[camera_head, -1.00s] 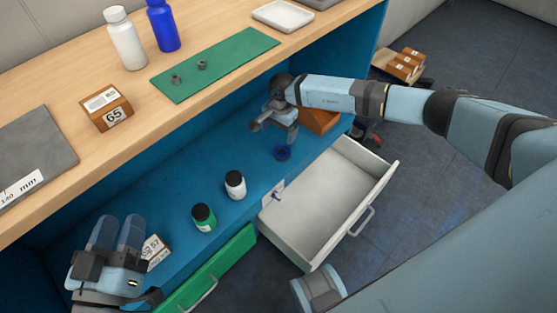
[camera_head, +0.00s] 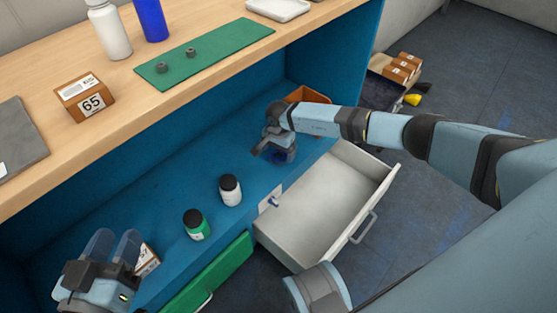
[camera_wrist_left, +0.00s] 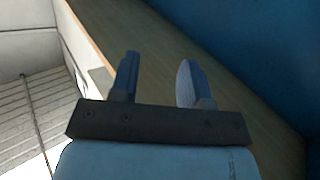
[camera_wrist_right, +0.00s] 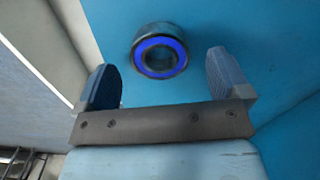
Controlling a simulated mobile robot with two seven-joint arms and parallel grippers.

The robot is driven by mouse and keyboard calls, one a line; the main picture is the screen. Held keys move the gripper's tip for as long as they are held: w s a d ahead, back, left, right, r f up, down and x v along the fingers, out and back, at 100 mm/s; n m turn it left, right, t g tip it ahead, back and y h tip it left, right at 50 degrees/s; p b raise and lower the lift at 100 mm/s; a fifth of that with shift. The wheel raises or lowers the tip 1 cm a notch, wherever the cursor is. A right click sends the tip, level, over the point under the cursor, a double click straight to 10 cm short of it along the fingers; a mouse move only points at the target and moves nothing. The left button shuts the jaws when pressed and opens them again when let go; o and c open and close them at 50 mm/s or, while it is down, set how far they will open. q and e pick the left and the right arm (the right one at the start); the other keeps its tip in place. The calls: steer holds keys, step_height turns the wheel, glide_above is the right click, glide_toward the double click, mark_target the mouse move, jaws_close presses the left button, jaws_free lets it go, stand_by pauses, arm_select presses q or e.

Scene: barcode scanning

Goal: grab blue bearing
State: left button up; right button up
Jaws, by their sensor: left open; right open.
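The blue bearing (camera_head: 279,156) is a dark ring with a blue inner band, lying on the blue lower shelf (camera_head: 180,189). In the right wrist view the bearing (camera_wrist_right: 160,54) lies ahead of and between the open fingers, nearer the left one, and is not gripped. My right gripper (camera_head: 268,152) is at the bearing in the head view and partly covers it; in its wrist view the right gripper (camera_wrist_right: 163,82) is empty. My left gripper (camera_head: 113,247) is open and empty at the lower left; its wrist view shows the left gripper (camera_wrist_left: 157,80) with nothing between its fingers.
An open white drawer (camera_head: 318,205) juts out below the shelf, beside a green drawer front (camera_head: 207,275). An orange bin (camera_head: 307,95) is behind my right gripper. The wooden top (camera_head: 130,105) overhangs the shelf.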

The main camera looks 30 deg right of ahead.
step_height(320, 180, down, 2)
steer(key=shift+f, duration=0.1)
arm_select(q)
steer(key=shift+w+a+m, duration=0.15)
steer(key=shift+w+m, duration=0.1)
steer(key=shift+m, duration=0.05)
arm_select(e)
steer(key=c, duration=1.1)
arm_select(q)
steer(key=shift+r, duration=0.1)
arm_select(e)
steer(key=shift+r, duration=0.2)
